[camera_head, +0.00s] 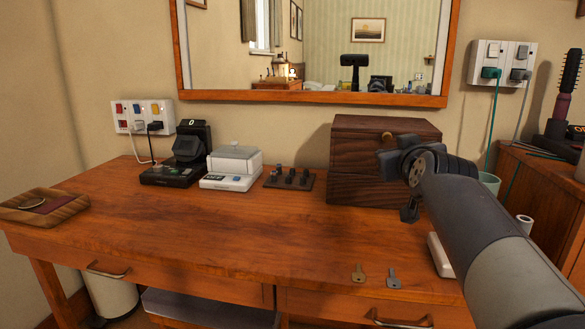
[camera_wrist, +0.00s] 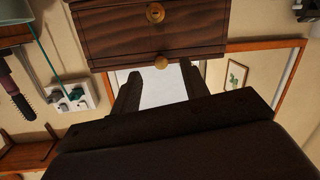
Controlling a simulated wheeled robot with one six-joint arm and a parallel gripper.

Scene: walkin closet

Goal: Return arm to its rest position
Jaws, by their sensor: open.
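My gripper (camera_head: 398,165) is at the end of my arm, which reaches in from the lower right of the head view. It is above the wooden table (camera_head: 230,235), in front of the dark wooden box (camera_head: 350,170). In the wrist view my gripper (camera_wrist: 160,80) shows two dark fingers spread apart with nothing between them. The wrist picture is upside down. The dark box (camera_wrist: 120,30) with its round brass knobs shows at its top, apart from the fingers. Part of the box is hidden behind my gripper in the head view.
Two keys (camera_head: 375,275) lie near the table's front edge. A white scale-like device (camera_head: 232,167), a black device (camera_head: 178,160) and a small dark stand (camera_head: 289,179) are at the back. A wooden tray (camera_head: 65,208) is at left. A mirror (camera_head: 310,97) hangs behind. The table's middle is clear.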

